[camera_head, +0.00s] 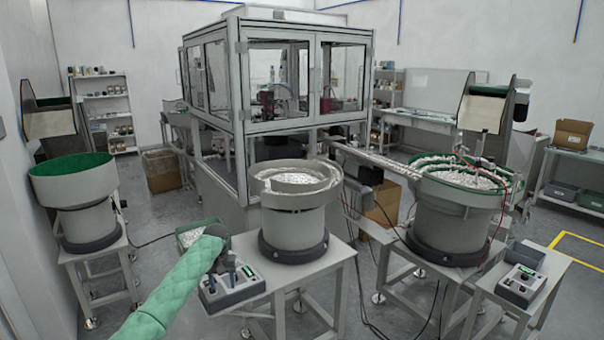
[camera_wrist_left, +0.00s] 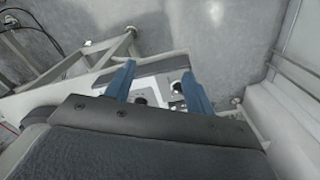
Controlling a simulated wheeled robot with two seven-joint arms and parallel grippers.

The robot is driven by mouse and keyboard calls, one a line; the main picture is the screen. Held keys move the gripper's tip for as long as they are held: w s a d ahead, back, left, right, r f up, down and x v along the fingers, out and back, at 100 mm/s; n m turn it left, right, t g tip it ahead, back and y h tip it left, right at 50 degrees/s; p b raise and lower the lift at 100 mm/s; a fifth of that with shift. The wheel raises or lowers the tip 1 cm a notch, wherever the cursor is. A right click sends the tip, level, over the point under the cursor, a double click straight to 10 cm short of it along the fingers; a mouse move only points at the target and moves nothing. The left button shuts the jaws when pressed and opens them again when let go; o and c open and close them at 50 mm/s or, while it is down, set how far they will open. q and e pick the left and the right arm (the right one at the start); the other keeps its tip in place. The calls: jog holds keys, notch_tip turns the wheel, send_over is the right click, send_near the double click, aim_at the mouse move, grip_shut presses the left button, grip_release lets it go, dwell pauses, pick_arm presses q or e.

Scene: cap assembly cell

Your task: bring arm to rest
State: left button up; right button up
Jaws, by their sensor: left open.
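My left arm comes in from the lower left in a green quilted sleeve. My left gripper (camera_head: 227,264) hangs in front of and over a small control box (camera_head: 238,292) on the near left corner of the middle table. In the left wrist view its two blue fingers (camera_wrist_left: 157,82) stand apart with nothing held between them. Below and beyond them a light panel with dark knobs (camera_wrist_left: 145,97) shows. I cannot tell whether the fingers touch the box. My right gripper is in neither view.
A bowl feeder (camera_head: 298,210) with metal parts stands behind the gripper. An empty green-lined bowl (camera_head: 75,185) is at left, and a filled feeder (camera_head: 452,220) at right. A glazed machine cabinet (camera_head: 277,90) stands behind. Floor at lower left is partly clear.

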pick_arm(q)
jog(key=w+d+r+m+t, duration=0.2)
jog(key=w+r+m+t, duration=0.2)
jog(key=w+r+t, duration=0.65)
jog(key=s+d+f+g, duration=0.1)
jog(key=s+f, duration=0.9)
jog(key=f, duration=0.4)
jog(key=s+d+f+g, duration=0.1)
jog(key=s+d+f, duration=0.1)
jog(key=s+f, duration=1)
jog(key=s+d+f+g, duration=0.1)
jog(key=s+f, duration=0.8)
jog(key=f, duration=0.7)
jog(key=s+d+f+g, duration=0.1)
jog(key=s+f, duration=0.7)
jog(key=s, duration=0.8)
jog(key=s+f+g+b, duration=0.1)
jog(key=s+f+g, duration=0.2)
jog(key=s+f, duration=0.5)
jog(key=s+d+f+g, duration=0.1)
jog(key=s+f, duration=0.7)
jog(key=s, duration=1.6)
jog(key=shift+d+f+n+g, duration=0.25)
jog(key=shift+d+n+g, duration=0.05)
jog(key=shift+g, duration=0.15)
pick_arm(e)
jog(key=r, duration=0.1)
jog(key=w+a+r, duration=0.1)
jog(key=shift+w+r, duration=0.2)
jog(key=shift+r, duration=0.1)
